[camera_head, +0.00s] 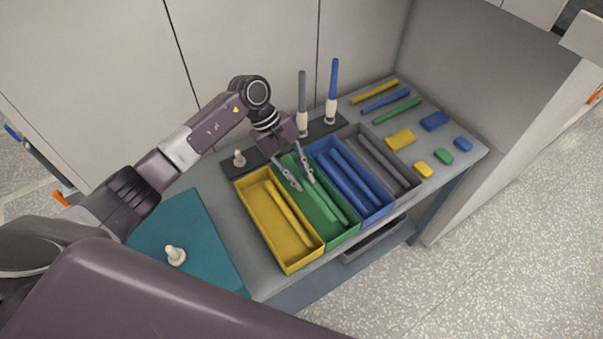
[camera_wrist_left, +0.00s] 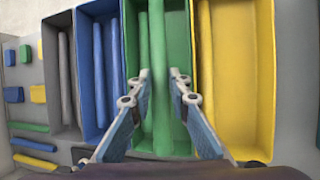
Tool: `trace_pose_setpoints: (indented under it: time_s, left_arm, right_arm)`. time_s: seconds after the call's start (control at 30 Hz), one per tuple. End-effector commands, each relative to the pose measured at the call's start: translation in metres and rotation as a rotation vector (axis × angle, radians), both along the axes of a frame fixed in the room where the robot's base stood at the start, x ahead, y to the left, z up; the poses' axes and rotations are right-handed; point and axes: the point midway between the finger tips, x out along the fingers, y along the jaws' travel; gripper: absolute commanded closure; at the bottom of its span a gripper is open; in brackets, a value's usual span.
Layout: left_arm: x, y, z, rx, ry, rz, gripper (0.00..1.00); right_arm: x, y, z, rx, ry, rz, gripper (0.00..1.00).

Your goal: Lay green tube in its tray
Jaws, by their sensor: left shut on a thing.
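My left gripper (camera_head: 304,185) is over the green tray (camera_head: 352,232), pointing down, with its fingers shut on a green tube. In the left wrist view the held green tube (camera_wrist_left: 159,90) runs between the fingertips (camera_wrist_left: 161,74), along the length of the green tray (camera_wrist_left: 180,35). Another green tube (camera_wrist_left: 144,40) lies beside it on the left. The held tube is within the tray's outline; I cannot tell whether it touches the floor. My right gripper is not in view.
The yellow tray (camera_head: 291,268) and blue tray (camera_head: 376,218) flank the green one; a grey tray (camera_head: 411,191) is beyond. Upright grey (camera_head: 302,90) and blue (camera_head: 333,85) tubes stand behind. A teal mat (camera_head: 205,255) bears a cream peg (camera_head: 175,256). Loose tubes and blocks lie right.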

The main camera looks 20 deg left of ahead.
Motion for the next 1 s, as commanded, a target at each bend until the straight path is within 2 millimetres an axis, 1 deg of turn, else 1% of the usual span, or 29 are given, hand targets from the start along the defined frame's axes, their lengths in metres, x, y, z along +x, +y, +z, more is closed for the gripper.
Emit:
trace_pose_setpoints:
  time_s: [0.17,0.2,0.37,0.63,0.73,0.87,1.0]
  left_arm:
    - [0.0,0.0,0.0,0.0,0.0,0.0,1.0]
    - [0.0,0.0,0.0,0.0,0.0,0.0,0.81]
    - [0.0,0.0,0.0,0.0,0.0,0.0,0.63]
    - [0.0,0.0,0.0,0.0,0.0,0.0,0.63]
    - [0.001,0.002,0.005,0.0,-0.001,0.001,0.63]
    - [0.003,0.012,0.021,0.002,-0.004,0.001,0.63]
    - [0.005,0.026,0.048,0.002,-0.005,0.001,0.63]
  right_arm:
    - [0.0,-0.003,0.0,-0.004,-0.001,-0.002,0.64]
    - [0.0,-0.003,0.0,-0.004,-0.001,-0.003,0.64]
    - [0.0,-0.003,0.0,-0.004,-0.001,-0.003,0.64]
    - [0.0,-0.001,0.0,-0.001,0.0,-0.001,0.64]
    - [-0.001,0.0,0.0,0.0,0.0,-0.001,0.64]
    - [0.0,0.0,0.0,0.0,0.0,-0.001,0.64]
    - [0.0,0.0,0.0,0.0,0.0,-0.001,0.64]
